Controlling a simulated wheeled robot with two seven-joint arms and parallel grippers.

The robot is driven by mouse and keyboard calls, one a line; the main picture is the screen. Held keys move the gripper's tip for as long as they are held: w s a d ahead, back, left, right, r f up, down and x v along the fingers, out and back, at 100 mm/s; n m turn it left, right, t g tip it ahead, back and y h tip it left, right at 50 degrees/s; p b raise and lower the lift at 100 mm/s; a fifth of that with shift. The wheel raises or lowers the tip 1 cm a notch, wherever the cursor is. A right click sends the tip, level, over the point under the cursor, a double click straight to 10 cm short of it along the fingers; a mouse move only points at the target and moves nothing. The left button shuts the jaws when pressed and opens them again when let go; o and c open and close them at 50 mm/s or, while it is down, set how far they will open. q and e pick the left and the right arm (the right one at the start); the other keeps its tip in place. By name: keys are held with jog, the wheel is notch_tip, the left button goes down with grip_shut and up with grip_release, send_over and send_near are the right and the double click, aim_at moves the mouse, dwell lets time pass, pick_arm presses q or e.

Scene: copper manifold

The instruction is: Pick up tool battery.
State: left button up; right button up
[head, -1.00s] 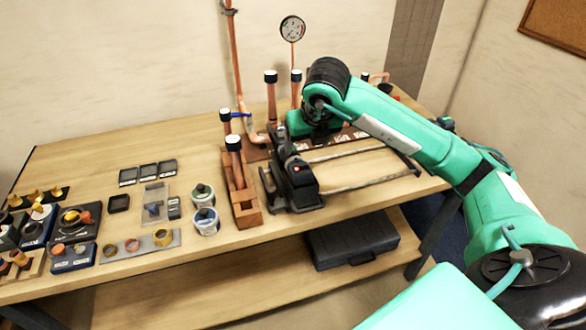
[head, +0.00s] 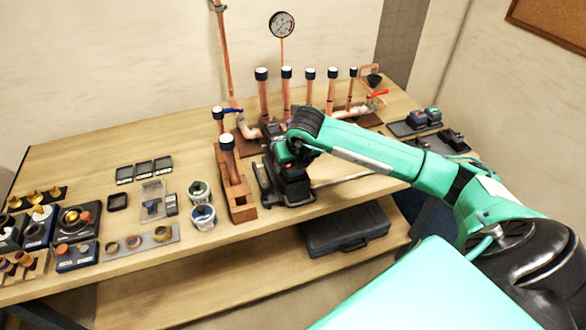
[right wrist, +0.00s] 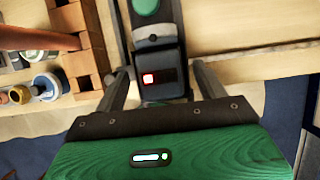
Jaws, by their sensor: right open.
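A dark power tool (head: 291,190) lies near the front edge of the bench, on a dark stand beside a wooden block. The tool battery appears to be the dark block with a small red light (right wrist: 160,82) at the tool's near end in the right wrist view. My right gripper (right wrist: 160,76) is open, with one finger on each side of that block. I cannot tell whether the fingers touch it. In the head view, my right arm and wrist hide part of the tool and the fingertips. My left gripper is not in view.
A wooden block with upright copper pipes (head: 236,190) stands close left of the tool. Capped copper pipes rise behind it. Two dark batteries or similar blocks (head: 424,117) sit on a tray at the back right. A black case (head: 345,232) lies on the lower shelf.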

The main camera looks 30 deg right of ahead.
jog(key=c, duration=1.1)
